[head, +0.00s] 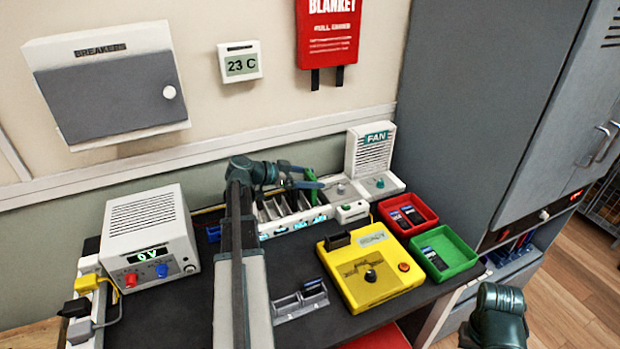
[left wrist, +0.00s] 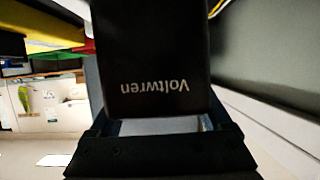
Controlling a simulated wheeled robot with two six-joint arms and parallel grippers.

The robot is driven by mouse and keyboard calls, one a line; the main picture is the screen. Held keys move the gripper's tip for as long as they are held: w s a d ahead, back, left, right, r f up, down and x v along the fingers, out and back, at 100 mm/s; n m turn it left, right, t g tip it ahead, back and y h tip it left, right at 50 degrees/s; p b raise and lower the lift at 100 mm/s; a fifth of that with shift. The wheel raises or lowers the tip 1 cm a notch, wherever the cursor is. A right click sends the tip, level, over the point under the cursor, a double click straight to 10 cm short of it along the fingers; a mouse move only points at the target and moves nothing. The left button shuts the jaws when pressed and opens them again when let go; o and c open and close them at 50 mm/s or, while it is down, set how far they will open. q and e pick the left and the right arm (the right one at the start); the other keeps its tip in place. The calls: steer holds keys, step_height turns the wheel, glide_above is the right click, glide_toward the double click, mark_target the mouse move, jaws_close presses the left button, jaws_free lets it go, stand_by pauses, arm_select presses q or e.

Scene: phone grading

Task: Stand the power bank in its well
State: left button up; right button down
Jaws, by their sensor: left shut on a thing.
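My left gripper (head: 308,183) is at the back of the table, above the right part of the grey slotted rack (head: 285,226). It is shut on a black block lettered "Voltwren" (left wrist: 150,50), which looks like the power bank. The lettering is upside down in the left wrist view, where the block fills the space ahead of the jaws (left wrist: 160,135). In the head view the block is mostly hidden by the gripper, so its tilt and any contact with the rack cannot be told. The rack has several upright dividers and blue-marked labels; which well is the power bank's is unclear.
A yellow tester (head: 375,295) stands right of my left arm, with red (head: 425,212) and green (head: 462,250) trays beyond it. A small grey holder (head: 290,312) lies in front. A fan unit (head: 370,150) stands behind right, a power supply (head: 150,235) at left.

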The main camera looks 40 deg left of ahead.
arm_select(q)
steer(key=o, duration=1.4)
steer(key=shift+r, duration=0.1)
steer(key=shift+r+p, duration=0.25)
steer(key=shift+p, duration=0.1)
step_height(320, 180, up, 12)
steer(key=r+p, duration=0.1)
steer(key=p, duration=1.1)
steer(key=w+d+f+m+g+h+b, duration=0.1)
steer(key=d+m+h, duration=0.1)
steer(key=d, duration=1.4)
steer(key=w+d+f+m+g+h+b, duration=0.1)
steer(key=w+d+f, duration=0.1)
steer(key=d, duration=1.5)
steer(key=shift+f+m+g+h+b, duration=0.3)
steer(key=shift+m+g+h, duration=0.1)
steer(key=shift+s, duration=0.1)
